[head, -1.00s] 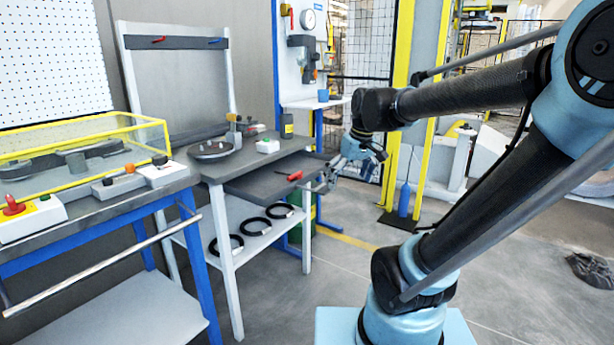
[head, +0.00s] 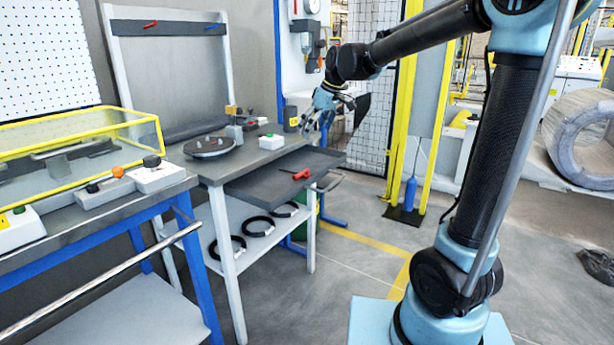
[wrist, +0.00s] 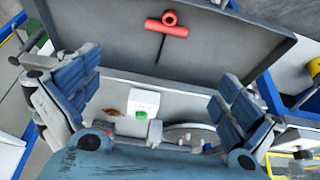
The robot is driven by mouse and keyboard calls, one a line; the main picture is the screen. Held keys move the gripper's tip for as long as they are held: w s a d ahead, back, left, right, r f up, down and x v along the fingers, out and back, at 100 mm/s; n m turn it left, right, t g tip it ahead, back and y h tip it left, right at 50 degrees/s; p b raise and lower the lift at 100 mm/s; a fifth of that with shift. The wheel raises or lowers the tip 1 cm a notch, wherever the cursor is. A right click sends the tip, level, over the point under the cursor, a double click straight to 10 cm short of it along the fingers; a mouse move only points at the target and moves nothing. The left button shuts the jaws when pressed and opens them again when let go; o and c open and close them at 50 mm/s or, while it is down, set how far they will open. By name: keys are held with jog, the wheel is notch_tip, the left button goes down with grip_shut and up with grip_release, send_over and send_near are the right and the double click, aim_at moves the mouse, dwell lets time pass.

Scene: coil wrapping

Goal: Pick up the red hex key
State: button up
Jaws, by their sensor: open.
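The red hex key (head: 302,173) lies in the open grey drawer (head: 262,190) under the workbench, near the drawer's right end. It has a red T-shaped handle and a dark thin shaft. In the wrist view, the red hex key (wrist: 168,27) shows at the top centre, beyond the fingers, on the drawer floor (wrist: 225,45). My gripper (head: 324,118) is above the drawer's far right part, higher than the bench top and apart from the key. In the wrist view, my gripper (wrist: 158,92) has its blue-grey fingers wide apart with nothing held between them.
The bench top (head: 225,163) bears a dark round plate (head: 210,146) and a white box with a green button (head: 271,142). The drawer handle (head: 328,184) juts out at the front. Black coils (head: 258,226) lie on the lower shelf. Floor right of the drawer is clear.

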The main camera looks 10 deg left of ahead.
send_over(303, 173)
notch_tip(303, 173, down, 10)
jog(key=shift+s, duration=0.1)
jog(key=shift+x, duration=3.1)
jog(key=shift+s, duration=0.15)
jog(key=c, duration=0.9)
